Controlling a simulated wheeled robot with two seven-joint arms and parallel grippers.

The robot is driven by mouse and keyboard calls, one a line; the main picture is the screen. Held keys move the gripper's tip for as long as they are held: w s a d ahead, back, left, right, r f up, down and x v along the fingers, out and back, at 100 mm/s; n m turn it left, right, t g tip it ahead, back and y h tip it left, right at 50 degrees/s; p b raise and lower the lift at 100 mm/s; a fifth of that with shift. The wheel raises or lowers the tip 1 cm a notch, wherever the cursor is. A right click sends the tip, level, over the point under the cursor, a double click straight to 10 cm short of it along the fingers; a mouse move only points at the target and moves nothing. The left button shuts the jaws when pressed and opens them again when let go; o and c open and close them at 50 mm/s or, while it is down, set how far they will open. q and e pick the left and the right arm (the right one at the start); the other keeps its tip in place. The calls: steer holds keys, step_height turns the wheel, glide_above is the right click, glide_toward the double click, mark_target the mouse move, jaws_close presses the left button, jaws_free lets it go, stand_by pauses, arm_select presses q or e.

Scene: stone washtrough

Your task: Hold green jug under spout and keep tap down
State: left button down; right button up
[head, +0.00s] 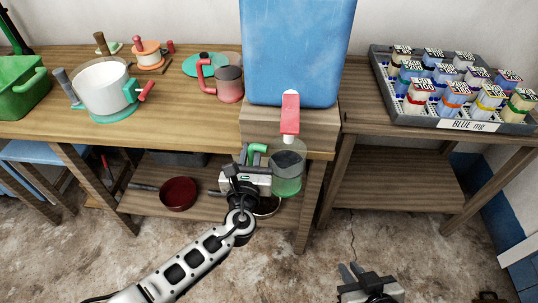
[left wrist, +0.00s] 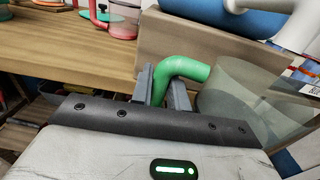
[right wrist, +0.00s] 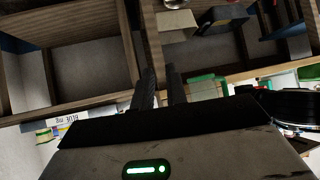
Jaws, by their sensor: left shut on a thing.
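The green jug (head: 288,177) has a clear body, greener in its lower part, and hangs in front of the wooden block (head: 262,131) under the blue tank (head: 295,50). My left gripper (head: 245,168) is shut on the jug's green handle, which shows between the fingers in the left wrist view (left wrist: 185,70). The tap's red lever (head: 290,114) sits above the jug's mouth. The spout is mostly hidden beneath the lever. I cannot tell whether water runs. My right gripper (head: 353,273) is low at front right, away from the tap, its fingers apart and empty (right wrist: 160,88).
A rack of labelled jars (head: 455,125) stands on the right table. A white pot (head: 102,88), a red-handled mug (head: 230,85) and a green basin (head: 20,87) stand on the left table. A dark red bowl (head: 178,193) sits on the lower shelf. Floor between right gripper and tables is clear.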

steer(key=w+a+r, duration=0.1)
steer(key=w, duration=0.2)
steer(key=w+a+r+n+g+y, duration=0.1)
steer(key=w, duration=0.3)
steer(key=w+a+r+y, duration=0.1)
steer(key=w, duration=0.3)
steer(key=shift+w+a+r+n, duration=0.2)
steer(key=shift+w+r+n, duration=0.1)
steer(key=shift+n, duration=0.1)
jaws_close()
steer(key=w+a+r+n+g+y, duration=0.25)
steer(key=w+r+n, duration=0.2)
steer(key=r, duration=0.45)
steer(key=w+a+r+n+g+y, duration=0.25)
steer(key=w+r, duration=0.25)
steer(key=r, duration=0.5)
step_height(320, 180, up, 14)
steer(key=s+d+n+g+h, duration=0.1)
steer(key=s+d+n+g, duration=0.1)
steer(key=n+g, duration=0.2)
steer(key=n, duration=0.2)
steer(key=shift+d+r+n, duration=0.25)
steer(key=shift+n, duration=0.05)
